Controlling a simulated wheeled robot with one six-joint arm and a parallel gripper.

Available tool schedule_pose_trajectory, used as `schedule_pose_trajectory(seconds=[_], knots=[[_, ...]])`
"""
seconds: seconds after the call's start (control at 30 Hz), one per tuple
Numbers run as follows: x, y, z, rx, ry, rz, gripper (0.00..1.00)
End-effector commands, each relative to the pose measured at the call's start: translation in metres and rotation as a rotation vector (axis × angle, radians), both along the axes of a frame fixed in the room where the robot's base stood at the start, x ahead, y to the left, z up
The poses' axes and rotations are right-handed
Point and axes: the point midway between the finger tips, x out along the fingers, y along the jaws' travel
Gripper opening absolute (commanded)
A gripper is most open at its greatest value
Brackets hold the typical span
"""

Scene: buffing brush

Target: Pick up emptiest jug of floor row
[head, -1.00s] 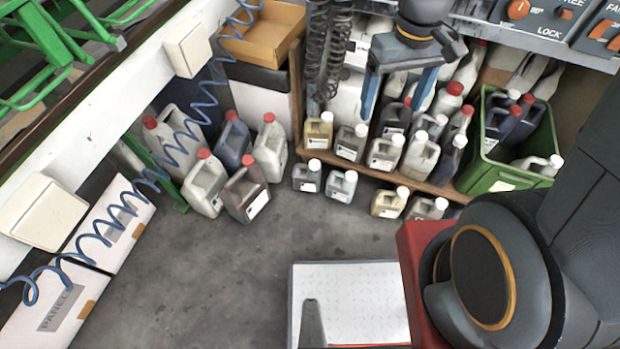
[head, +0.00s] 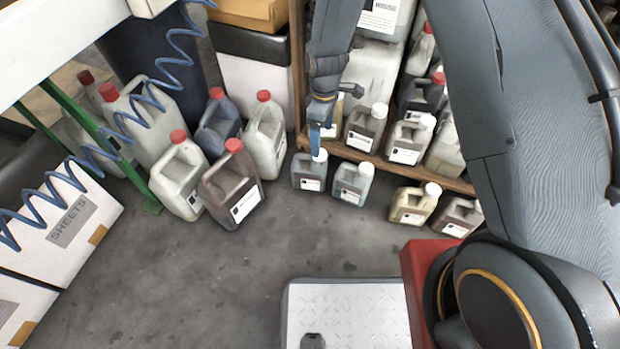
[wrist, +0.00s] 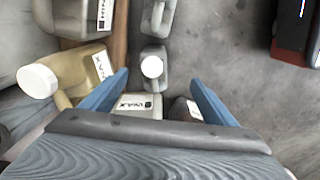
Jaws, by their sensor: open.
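The row of white-capped jugs on the floor in front of the shelf shows in the head view: a grey jug (head: 309,172) at the left, a grey-blue jug (head: 352,183), a beige jug (head: 414,203) and a brownish jug (head: 458,217) partly behind my arm. Their fill levels are hard to tell. My gripper (head: 320,130) is just above and behind the leftmost one, pointing down. In the wrist view my gripper (wrist: 158,97) is open, with a white-capped grey jug (wrist: 153,68) just beyond and between its fingers. A "WAX" label shows between them.
Several red-capped jugs (head: 232,185) stand close on the left. The shelf (head: 385,163) behind holds more jugs, including a beige one (wrist: 75,70) beside my left finger in the wrist view. A blue coiled hose (head: 100,150) hangs at left. The floor in front is clear.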

Motion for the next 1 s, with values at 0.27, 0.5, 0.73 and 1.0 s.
schedule_pose_trajectory(seconds=[0.27, 0.5, 0.73, 1.0], knots=[[0.019, 0.028, -0.104, -0.001, 0.000, 0.171, 0.80], [0.021, 0.032, -0.129, 0.000, 0.001, 0.204, 0.80], [0.022, 0.033, -0.146, 0.000, -0.001, 0.203, 0.80], [0.025, 0.035, -0.174, -0.001, 0.000, 0.202, 0.80]])
